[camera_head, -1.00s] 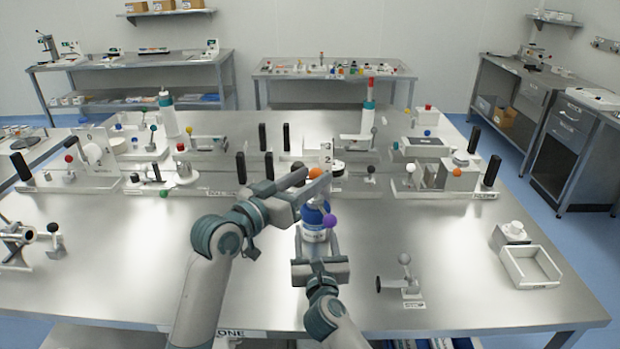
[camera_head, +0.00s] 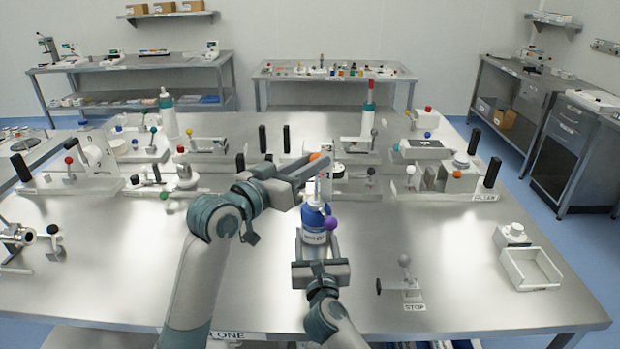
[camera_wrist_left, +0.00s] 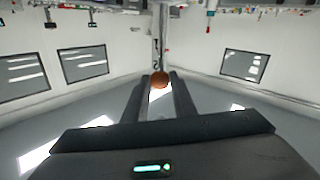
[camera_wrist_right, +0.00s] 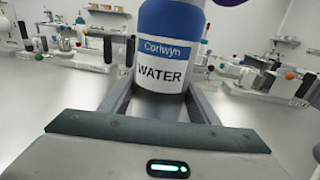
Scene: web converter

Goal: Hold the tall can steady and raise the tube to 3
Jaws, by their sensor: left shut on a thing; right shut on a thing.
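The tall can is blue with a white WATER label; it stands upright on the table in the head view (camera_head: 313,220) and fills the right wrist view (camera_wrist_right: 170,25). My right gripper (camera_head: 318,252) is shut around its lower part. A pale tube (camera_head: 318,190) rises from the can's top. An orange ball (camera_head: 314,156) sits above, at the fingertips of my left gripper (camera_head: 316,166), which is shut on it. The ball also shows between the fingers in the left wrist view (camera_wrist_left: 160,79). Whether the ball is joined to the tube is unclear. No number marks are readable there.
A purple ball (camera_head: 330,223) sticks out at the can's right side. A small stand marked STOP (camera_head: 412,292) and a white open tray (camera_head: 530,268) are to the right. Several fixtures line the table behind. The front left of the table is mostly clear.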

